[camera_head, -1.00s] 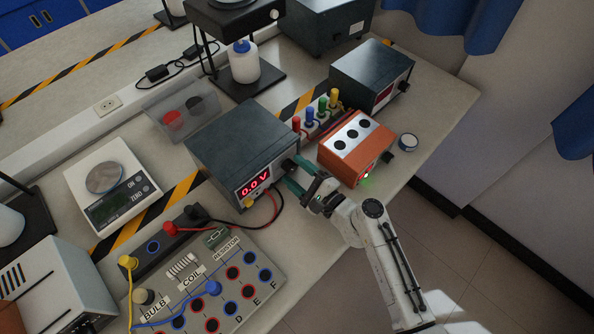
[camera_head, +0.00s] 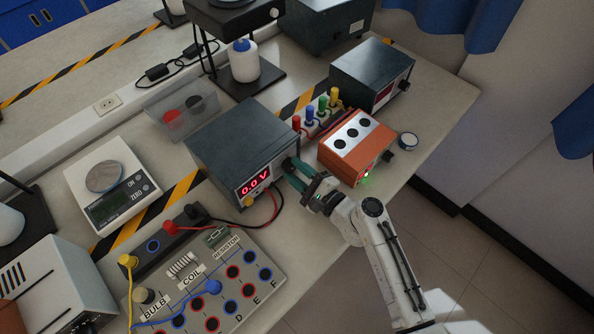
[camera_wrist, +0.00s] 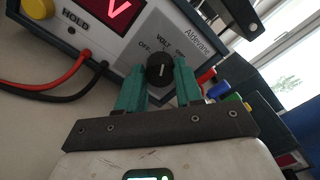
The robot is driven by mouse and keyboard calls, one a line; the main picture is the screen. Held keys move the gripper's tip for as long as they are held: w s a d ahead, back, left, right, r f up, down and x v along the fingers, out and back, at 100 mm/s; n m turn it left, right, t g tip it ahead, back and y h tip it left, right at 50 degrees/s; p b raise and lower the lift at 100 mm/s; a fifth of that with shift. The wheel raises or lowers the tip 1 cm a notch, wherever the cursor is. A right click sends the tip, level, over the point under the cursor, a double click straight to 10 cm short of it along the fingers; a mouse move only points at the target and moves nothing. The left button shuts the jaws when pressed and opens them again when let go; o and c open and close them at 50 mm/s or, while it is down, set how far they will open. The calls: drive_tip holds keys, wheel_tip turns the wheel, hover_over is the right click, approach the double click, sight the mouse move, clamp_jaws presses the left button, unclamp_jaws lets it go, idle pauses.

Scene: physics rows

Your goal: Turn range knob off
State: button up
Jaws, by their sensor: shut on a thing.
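The range knob (camera_wrist: 160,71) is a round black dial with a white mark on the grey front panel of the power meter (camera_head: 237,145). Its panel reads OFF at left, VOLT at the top and a third, partly hidden label at right. In the wrist view the white mark points roughly up, toward VOLT. The red display (camera_head: 254,184) shows 0.0 V. My gripper (camera_wrist: 158,85) has its green fingers on either side of the knob, shut on it. In the head view my gripper (camera_head: 291,173) reaches the meter's right front corner and hides most of the knob.
An orange box (camera_head: 350,158) with a green light stands just right of my gripper. Red and black leads (camera_wrist: 66,78) run from the meter's front. A circuit board (camera_head: 215,290) lies in front of it. Colored posts (camera_head: 310,116) stand behind, and the bench edge is near my arm.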

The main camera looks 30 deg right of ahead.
drive_tip(key=shift+f+n+b, duration=0.1)
drive_tip(key=shift+n+b, duration=0.2)
drive_tip(key=n+b, duration=0.1)
drive_tip(key=b, duration=0.1)
drive_tip(key=n+b, duration=0.2)
drive_tip(key=shift+f+n, duration=0.2)
drive_tip(key=shift+n, duration=0.1)
drive_tip(key=n+b, duration=0.3)
drive_tip(key=shift+r+n+b, duration=0.1)
drive_tip(key=shift+n+b, duration=1)
drive_tip(key=shift+n, duration=0.3)
drive_tip(key=o, duration=1)
drive_tip(key=shift+r, duration=0.1)
drive_tip(key=shift+o, duration=0.2)
